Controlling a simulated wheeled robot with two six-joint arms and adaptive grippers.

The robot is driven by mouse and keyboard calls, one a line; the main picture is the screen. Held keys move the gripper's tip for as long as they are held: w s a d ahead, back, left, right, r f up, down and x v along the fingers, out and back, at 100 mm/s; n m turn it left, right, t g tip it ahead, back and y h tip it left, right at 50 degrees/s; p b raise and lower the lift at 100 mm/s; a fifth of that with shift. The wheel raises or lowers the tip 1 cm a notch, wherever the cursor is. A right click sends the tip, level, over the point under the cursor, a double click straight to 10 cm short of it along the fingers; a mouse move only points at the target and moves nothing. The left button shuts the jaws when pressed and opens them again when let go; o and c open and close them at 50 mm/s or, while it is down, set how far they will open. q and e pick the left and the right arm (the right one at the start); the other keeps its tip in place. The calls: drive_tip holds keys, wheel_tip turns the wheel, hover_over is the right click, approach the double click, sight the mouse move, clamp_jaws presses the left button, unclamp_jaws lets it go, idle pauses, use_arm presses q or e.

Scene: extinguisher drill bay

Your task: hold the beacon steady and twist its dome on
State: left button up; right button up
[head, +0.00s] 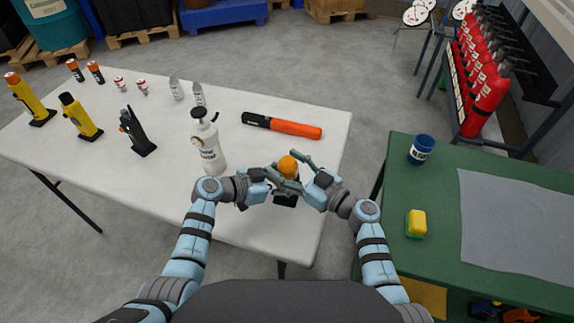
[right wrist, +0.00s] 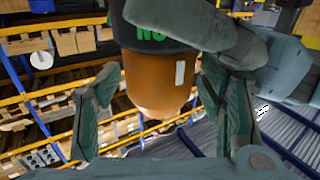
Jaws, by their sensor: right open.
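The beacon has an orange dome (head: 287,166) above a black base (head: 286,200), over the table's near right edge. In the right wrist view the dome (right wrist: 158,82) meets the black base (right wrist: 150,28), which has green lettering; whether it is threaded on cannot be seen. My left gripper (head: 283,186) is closed around the base, and its grey finger crosses the base in the right wrist view. My right gripper (head: 303,168) is open at the dome. In its wrist view the right gripper's fingers (right wrist: 165,108) stand on either side of the dome, with gaps visible.
A white spray bottle (head: 208,145) stands close left of my left gripper on the white table (head: 255,225). An orange-and-black baton (head: 282,125) lies behind the beacon. A green bench (head: 402,170) at right holds a blue jar (head: 421,150) and a yellow-green sponge (head: 416,223).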

drive_tip(key=c, duration=1.2)
drive_tip(key=n+g+y, duration=0.1)
drive_tip(key=g, duration=0.1)
drive_tip(key=n+g+y, duration=0.1)
drive_tip(key=n+g, duration=0.1)
drive_tip(key=shift+w+n+g+y, duration=0.1)
drive_tip(key=shift+n+g+y, duration=0.2)
drive_tip(key=shift+g+y, duration=0.1)
drive_tip(key=shift+n+g+y, duration=0.3)
drive_tip(key=shift+n+g, duration=0.2)
drive_tip(key=shift+g, duration=0.3)
drive_tip(key=o, duration=1.2)
